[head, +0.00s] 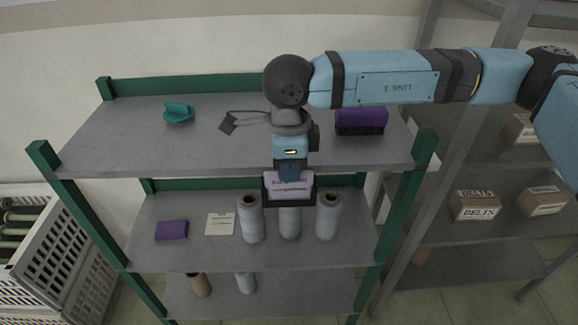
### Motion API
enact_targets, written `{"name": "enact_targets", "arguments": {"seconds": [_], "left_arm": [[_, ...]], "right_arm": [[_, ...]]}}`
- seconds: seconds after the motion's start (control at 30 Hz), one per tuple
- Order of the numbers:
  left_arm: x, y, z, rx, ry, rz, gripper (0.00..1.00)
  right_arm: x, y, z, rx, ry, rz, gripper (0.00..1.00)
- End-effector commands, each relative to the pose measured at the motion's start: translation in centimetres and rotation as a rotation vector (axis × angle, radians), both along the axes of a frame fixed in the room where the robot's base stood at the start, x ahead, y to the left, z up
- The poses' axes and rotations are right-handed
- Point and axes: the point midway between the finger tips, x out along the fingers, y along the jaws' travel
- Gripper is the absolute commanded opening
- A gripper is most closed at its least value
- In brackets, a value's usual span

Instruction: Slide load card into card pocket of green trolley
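The green trolley (405,225) has green posts and grey shelves. A dark, open-topped frame, which looks like the card pocket (290,203), shows at the front edge of its top shelf. A pale pinkish load card (290,188) with printed lines shows within the frame's outline; how deep it sits is hard to tell. My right gripper (289,174) points down from above. Its narrow fingers look closed on the card's top edge, hiding part of it. My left gripper is not in view.
The top shelf (110,140) holds a teal item (178,112), a dark tag on a cord (228,123) and a purple brush-like block (361,121). Below are grey spools (327,217), a purple block (171,230) and a cream card (220,224). A white crate (60,270) stands left; shelving with boxes (476,205) stands right.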

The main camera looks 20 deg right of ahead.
Motion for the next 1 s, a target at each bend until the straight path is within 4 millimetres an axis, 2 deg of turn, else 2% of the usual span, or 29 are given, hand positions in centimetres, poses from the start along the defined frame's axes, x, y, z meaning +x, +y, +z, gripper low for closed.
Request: {"name": "enact_targets", "arguments": {"seconds": [0.17, 0.7, 1.0], "left_arm": [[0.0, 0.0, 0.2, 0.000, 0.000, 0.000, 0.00], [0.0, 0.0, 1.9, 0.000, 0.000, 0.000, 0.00], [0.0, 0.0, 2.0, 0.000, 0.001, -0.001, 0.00]], "right_arm": [[0.0, 0.0, 0.5, 0.001, -0.001, 0.000, 0.00], [0.0, 0.0, 6.8, 0.001, 0.000, 0.000, 0.00], [0.0, 0.0, 7.5, 0.000, 0.000, 0.000, 0.00]]}}
